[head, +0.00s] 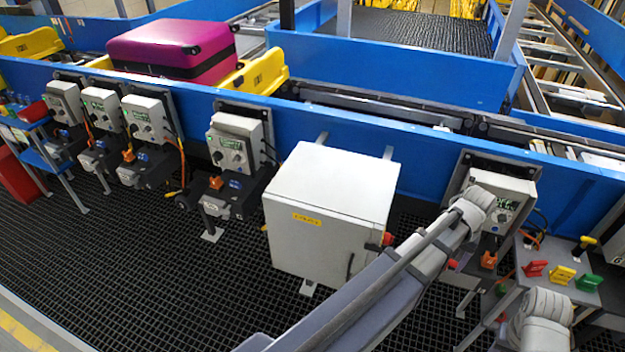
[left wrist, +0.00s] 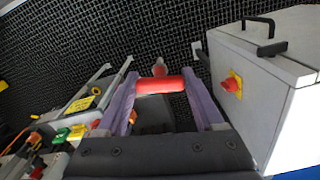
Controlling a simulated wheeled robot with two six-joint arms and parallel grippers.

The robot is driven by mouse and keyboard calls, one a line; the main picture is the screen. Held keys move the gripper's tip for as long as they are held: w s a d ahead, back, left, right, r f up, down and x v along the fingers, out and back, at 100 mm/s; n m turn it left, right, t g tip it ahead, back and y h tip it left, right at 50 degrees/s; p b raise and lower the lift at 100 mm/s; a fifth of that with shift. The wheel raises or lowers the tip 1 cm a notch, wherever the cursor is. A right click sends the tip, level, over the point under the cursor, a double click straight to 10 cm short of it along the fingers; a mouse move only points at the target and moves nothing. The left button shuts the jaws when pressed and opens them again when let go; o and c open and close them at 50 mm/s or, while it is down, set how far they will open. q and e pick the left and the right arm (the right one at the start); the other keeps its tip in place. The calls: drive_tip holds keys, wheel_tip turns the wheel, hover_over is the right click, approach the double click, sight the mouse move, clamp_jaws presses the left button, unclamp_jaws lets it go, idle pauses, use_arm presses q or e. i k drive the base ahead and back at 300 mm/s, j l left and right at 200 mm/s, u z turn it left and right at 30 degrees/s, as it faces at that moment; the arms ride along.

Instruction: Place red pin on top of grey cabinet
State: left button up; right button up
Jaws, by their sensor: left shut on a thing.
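The red pin (left wrist: 160,86) is a T-shaped piece with a red crossbar and a grey tip. My left gripper (left wrist: 163,92) is shut on its crossbar, one finger at each end. In the head view my left forearm hides most of this gripper. The grey cabinet (head: 325,195) stands left of my left arm, with a flat, bare top. In the left wrist view the cabinet (left wrist: 240,110) is right of the gripper and apart from the pin; its red knob and black handle show. My right arm shows at the lower right, but its gripper is not visible.
A slanted stand (head: 545,268) with red, yellow and green pieces is at the right. A control box (head: 500,205) is mounted behind my left arm. The blue conveyor wall (head: 420,165) runs behind the cabinet. Dark grating (head: 130,260) at the left is clear.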

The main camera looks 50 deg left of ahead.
sight(337, 177)
drive_tip(key=k+j+u, duration=0.1)
drive_tip(key=u, duration=0.4)
drive_tip(key=k+j+u, duration=0.1)
drive_tip(key=u, duration=0.4)
drive_tip(key=k+j, duration=0.05)
